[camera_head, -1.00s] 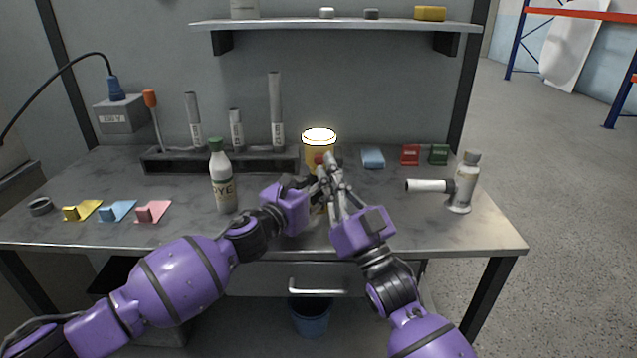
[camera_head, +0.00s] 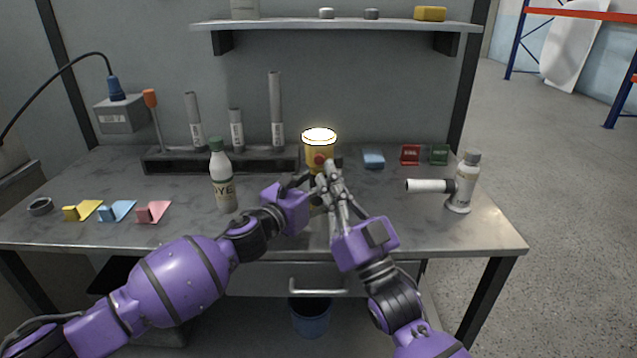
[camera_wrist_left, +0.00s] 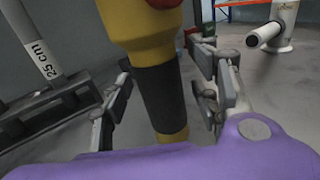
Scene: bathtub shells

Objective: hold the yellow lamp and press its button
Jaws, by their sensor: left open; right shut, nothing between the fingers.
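The yellow lamp (camera_head: 311,148) stands upright at the back middle of the table, its top glowing white. Its red button (camera_head: 320,160) faces me. My left gripper (camera_head: 306,187) is at the lamp's lower part. In the left wrist view its open fingers stand on either side of the lamp's black grip (camera_wrist_left: 163,95), with gaps visible. The fingers hide the lamp's lower part in the head view.
A white bottle with a green cap (camera_head: 222,182) stands left of my left gripper. A white bottle with a side tube (camera_head: 463,183) stands at the right. A rack (camera_head: 170,160) holds several grey tubes behind. A blue block (camera_head: 373,158) lies right of the lamp.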

